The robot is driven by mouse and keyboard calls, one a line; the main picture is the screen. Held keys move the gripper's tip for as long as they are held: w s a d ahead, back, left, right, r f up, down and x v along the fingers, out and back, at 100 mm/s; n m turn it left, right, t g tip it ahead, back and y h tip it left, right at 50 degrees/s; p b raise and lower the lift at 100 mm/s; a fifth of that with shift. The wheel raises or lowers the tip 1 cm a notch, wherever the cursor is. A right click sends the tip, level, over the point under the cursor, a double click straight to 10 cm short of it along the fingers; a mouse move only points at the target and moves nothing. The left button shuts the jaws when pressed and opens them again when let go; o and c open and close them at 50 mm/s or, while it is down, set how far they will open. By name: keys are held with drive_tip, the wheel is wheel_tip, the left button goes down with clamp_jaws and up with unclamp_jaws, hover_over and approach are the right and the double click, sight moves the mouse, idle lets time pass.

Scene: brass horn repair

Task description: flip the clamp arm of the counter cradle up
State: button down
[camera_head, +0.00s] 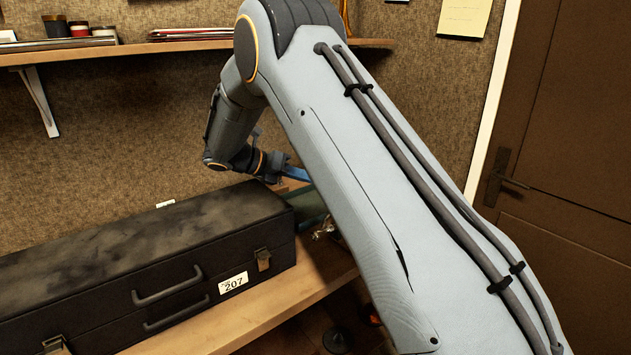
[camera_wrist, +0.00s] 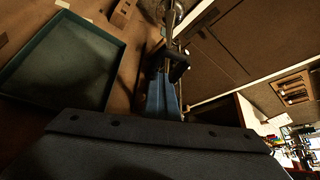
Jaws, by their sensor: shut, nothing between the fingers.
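My gripper (camera_head: 300,175) shows only in part in the head view, its blue fingers pointing right above the counter beyond the black case. In the wrist view my gripper's blue fingers (camera_wrist: 162,82) are shut and hold nothing. Just past the fingertips stands a dark fitting (camera_wrist: 179,62) on a metal piece, perhaps the cradle with its clamp arm. I cannot tell whether the fingers touch it, or how the clamp arm lies. A small metal part (camera_head: 323,230) shows beside my arm in the head view; my arm hides most of that area.
A long black case (camera_head: 150,255) labelled 207 fills the left of the counter (camera_head: 280,310). A green-lined tray (camera_wrist: 65,62) and a wooden block (camera_wrist: 122,13) lie on the counter in the wrist view. A shelf (camera_head: 130,52) runs above; a brown door (camera_head: 565,150) is at right.

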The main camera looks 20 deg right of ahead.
drive_tip(key=b+v, duration=0.2)
drive_tip(key=v, duration=0.4)
drive_tip(key=shift+a+r, duration=0.2)
